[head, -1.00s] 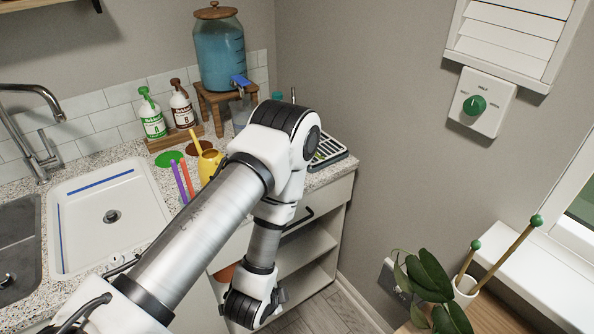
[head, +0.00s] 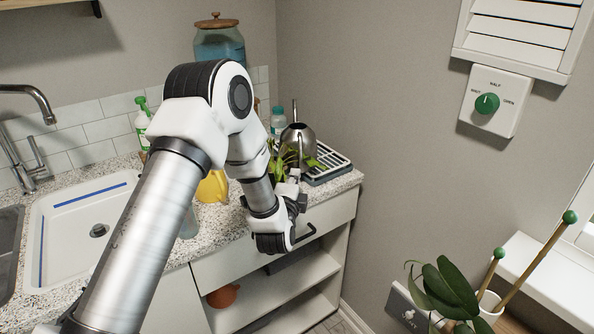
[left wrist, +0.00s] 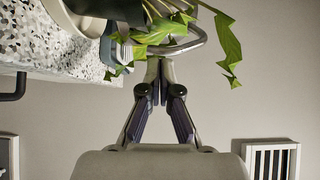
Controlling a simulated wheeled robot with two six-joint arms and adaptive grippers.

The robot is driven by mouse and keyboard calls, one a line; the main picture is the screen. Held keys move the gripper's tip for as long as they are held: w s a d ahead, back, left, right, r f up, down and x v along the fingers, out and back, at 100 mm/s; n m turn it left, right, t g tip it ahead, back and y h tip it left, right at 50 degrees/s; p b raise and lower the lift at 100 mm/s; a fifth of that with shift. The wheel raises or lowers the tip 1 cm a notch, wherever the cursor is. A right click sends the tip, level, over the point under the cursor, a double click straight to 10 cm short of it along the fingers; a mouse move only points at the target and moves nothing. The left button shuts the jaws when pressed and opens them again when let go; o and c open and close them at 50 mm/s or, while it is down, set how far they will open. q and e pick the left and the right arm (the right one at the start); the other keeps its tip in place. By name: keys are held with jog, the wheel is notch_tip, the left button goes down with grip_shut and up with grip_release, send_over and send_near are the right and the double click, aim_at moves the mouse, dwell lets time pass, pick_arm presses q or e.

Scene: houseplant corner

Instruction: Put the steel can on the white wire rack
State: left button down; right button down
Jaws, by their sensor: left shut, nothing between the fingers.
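The steel can (head: 299,137), a rounded metal watering can, stands at the back right of the counter, left of the white-barred rack (head: 335,162) in its dark tray. Leaves hide its base, so I cannot tell whether it touches the rack. My left gripper (head: 294,188) is at the counter's front edge, in front of the can. In the left wrist view its fingers (left wrist: 160,66) are shut and empty, their tips close to a curved steel bar (left wrist: 190,44), apparently the can's handle. Contact is unclear. My right gripper is out of view.
Green trailing leaves (left wrist: 229,48) hang around the fingertips; they also show on the counter (head: 281,160). A yellow pot (head: 213,187), a teal-capped bottle (head: 278,121) and a water dispenser (head: 219,45) stand nearby. A wall meets the counter on the right.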

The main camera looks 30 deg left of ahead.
pick_arm(q)
jog(key=x, duration=0.3)
jog(key=shift+f+b, duration=0.1)
jog(key=shift+b, duration=0.2)
jog(key=shift+w+a, duration=0.15)
jog(key=shift+w, duration=0.35)
